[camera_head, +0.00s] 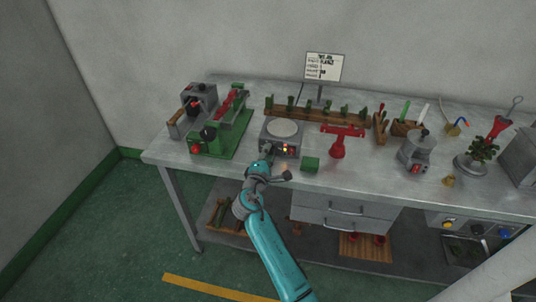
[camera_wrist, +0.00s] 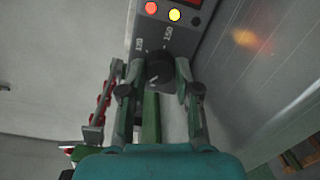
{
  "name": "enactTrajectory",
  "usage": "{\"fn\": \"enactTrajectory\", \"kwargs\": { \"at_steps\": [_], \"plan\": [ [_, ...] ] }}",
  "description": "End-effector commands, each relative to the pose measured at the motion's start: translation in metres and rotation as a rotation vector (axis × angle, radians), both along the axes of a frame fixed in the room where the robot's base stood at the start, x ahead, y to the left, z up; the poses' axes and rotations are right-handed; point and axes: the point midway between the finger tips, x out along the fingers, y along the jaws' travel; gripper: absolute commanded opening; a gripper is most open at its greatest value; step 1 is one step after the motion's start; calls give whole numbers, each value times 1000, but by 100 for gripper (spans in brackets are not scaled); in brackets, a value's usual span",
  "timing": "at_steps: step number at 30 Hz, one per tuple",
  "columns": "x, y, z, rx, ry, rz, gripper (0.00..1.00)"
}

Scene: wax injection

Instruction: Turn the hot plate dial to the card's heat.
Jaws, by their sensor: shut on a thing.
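The hot plate (camera_head: 283,131) is a grey box with a pale round top, standing near the front edge of the table. Its front panel (camera_wrist: 148,32) shows in the wrist view with a red light, a yellow light and numbers beside the dial. The dark dial (camera_wrist: 160,66) sits between my fingers. My gripper (camera_wrist: 158,80) is shut on the dial; in the head view my gripper (camera_head: 266,152) reaches the left part of the hot plate's front. The card (camera_head: 323,66) stands on a post at the back; its writing is too small to read.
A green block (camera_head: 310,164) lies just right of the hot plate. A green machine (camera_head: 222,125) stands to the left, and a red stand (camera_head: 340,138) to the right. A wooden rack (camera_head: 318,112) of green pieces runs behind. Drawers (camera_head: 342,212) hang below the table (camera_head: 400,187).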

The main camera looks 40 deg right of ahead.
Motion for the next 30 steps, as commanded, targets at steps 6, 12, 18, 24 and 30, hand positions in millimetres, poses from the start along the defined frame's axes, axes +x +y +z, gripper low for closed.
{"fn": "enactTrajectory", "kwargs": {
  "at_steps": [6,12,18,24,30],
  "plan": [
    [0,0,0,128,-162,0,0],
    [-1,0,0,244,-311,0,0],
    [-1,-1,0,361,-462,0,0],
    [-1,-1,1,477,-611,0,0],
    [-2,-1,1,594,-760,-1,0]
  ]
}}
